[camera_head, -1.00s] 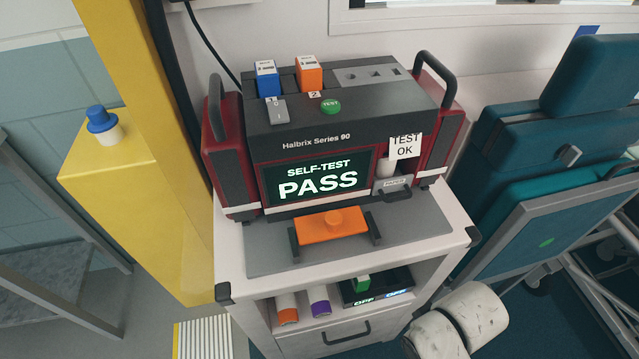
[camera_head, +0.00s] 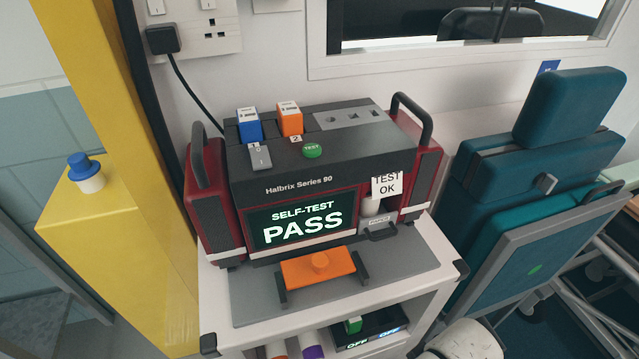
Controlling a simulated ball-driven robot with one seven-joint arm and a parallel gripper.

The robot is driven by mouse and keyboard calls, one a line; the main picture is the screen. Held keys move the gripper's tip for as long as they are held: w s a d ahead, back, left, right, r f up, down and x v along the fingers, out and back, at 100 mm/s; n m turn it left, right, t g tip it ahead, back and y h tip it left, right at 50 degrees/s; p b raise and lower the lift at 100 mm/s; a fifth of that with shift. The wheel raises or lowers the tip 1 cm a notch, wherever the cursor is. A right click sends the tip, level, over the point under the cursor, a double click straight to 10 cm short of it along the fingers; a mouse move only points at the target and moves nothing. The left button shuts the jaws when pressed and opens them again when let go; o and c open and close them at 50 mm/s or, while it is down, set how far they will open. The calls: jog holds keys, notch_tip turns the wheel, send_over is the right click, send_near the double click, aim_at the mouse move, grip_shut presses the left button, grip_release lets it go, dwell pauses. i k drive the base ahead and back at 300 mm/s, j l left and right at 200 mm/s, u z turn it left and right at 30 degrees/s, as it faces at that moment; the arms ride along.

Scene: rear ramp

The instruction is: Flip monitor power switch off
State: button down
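The monitor (camera_head: 300,185), a dark grey unit with red sides marked Halbrix Series 90, stands on a white cart. Its lit screen (camera_head: 305,216) reads "SELF-TEST PASS". A small grey rocker switch (camera_head: 260,158) with a white label sits at the top front left, left of a round green TEST button (camera_head: 313,150). Which side of the rocker is pressed is too small to tell. Blue (camera_head: 249,125) and orange (camera_head: 289,119) blocks stand in slots behind them. My gripper is not in view.
A shelf below holds a dark box (camera_head: 370,329) with lit "OFF" labels. A yellow pillar (camera_head: 110,230) stands left and a teal chair (camera_head: 550,170) right. A plugged socket (camera_head: 205,35) is on the wall.

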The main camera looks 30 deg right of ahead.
aim_at(261, 158)
jog(key=i+j, duration=0.1)
jog(key=j, duration=1.15)
jog(key=i+u, duration=0.05)
